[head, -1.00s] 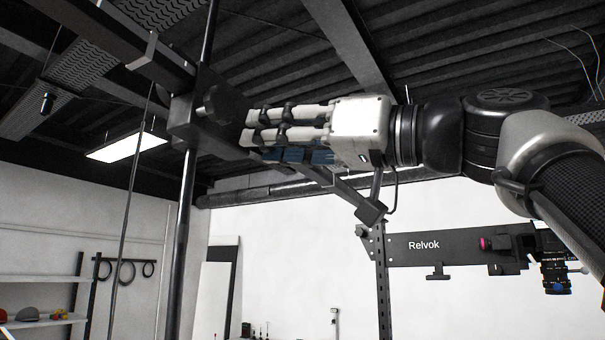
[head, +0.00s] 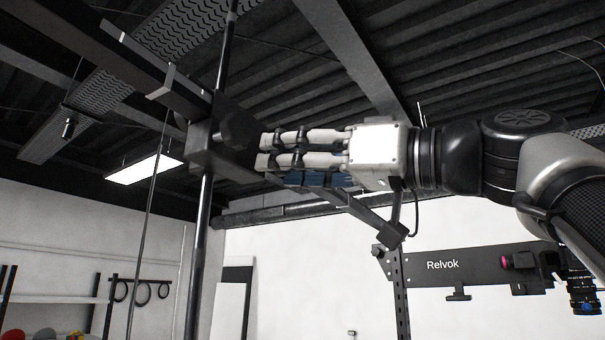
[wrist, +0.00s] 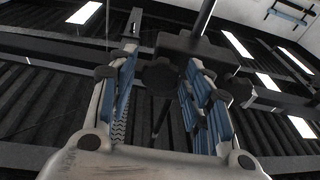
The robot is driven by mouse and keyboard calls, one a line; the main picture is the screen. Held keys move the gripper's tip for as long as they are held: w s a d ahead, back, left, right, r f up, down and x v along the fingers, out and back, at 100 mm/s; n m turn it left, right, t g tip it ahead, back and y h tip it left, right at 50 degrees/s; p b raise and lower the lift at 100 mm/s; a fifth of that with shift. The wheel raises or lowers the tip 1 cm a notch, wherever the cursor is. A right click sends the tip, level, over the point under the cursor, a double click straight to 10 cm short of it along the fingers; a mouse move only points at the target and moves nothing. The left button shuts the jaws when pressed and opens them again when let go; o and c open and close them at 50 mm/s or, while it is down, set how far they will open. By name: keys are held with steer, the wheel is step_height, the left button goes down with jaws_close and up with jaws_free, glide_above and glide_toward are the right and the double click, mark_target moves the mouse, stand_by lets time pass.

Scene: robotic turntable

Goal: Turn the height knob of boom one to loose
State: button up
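The black height knob (head: 238,130) sticks out from a dark clamp block (head: 207,150) where the boom (head: 135,62) meets the upright pole (head: 196,250). My gripper (head: 263,150) points left at the knob, its fingertips just right of and slightly below it in the head view. In the wrist view the knob (wrist: 161,77) shows between the two finger sides of my gripper (wrist: 160,62). The fingers are apart, with blue inner pads, and a gap shows on both sides of the knob. I see no clear contact. Any loose or tight marking is not visible.
A thin rod (head: 150,215) hangs left of the pole. Ceiling beams are overhead. Open space lies beneath my gripper.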

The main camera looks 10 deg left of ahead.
steer(key=shift+o, duration=0.5)
steer(key=shift+a, duration=0.1)
steer(key=v, duration=1.2)
